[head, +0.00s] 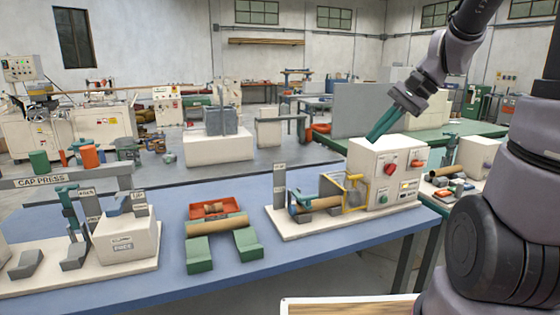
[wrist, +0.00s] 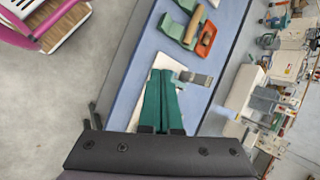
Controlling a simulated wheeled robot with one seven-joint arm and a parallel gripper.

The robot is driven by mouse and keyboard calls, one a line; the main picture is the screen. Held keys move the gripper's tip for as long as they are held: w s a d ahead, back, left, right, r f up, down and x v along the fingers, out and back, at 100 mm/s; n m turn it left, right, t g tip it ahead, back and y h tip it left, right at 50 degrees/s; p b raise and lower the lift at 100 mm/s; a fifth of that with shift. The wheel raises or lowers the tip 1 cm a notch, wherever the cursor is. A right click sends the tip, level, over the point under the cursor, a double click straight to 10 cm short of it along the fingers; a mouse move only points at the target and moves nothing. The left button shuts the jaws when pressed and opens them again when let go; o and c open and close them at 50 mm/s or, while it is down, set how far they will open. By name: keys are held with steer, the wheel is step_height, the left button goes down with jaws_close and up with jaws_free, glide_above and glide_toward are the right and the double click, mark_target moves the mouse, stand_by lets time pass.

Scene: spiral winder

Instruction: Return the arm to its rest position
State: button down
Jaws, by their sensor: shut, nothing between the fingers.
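My gripper (head: 383,123) is in the air above the blue table (head: 170,262), in front of the upper left part of the white control box of the winder (head: 375,165). Its two green fingers are together and hold nothing. In the wrist view my gripper (wrist: 160,80) points over the table, with its closed fingers covering part of a pale machine base. My arm reaches in from the upper right of the head view.
The winder carries a cardboard tube (head: 322,203) and a yellow guard frame (head: 355,194). Left of it are a tube on green supports (head: 216,224), a red tray (head: 209,209) and the cap press (head: 125,235). Open floor shows in the wrist view (wrist: 50,105).

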steer(key=s+d+r+n+t+h, duration=0.2)
steer(key=s+r+n+t+h, duration=0.2)
steer(key=s+r, duration=0.4)
steer(key=shift+s+r+n+t+h, duration=0.15)
steer(key=shift+s+n+t+h, duration=0.25)
steer(key=shift+s, duration=0.85)
stand_by(1.0)
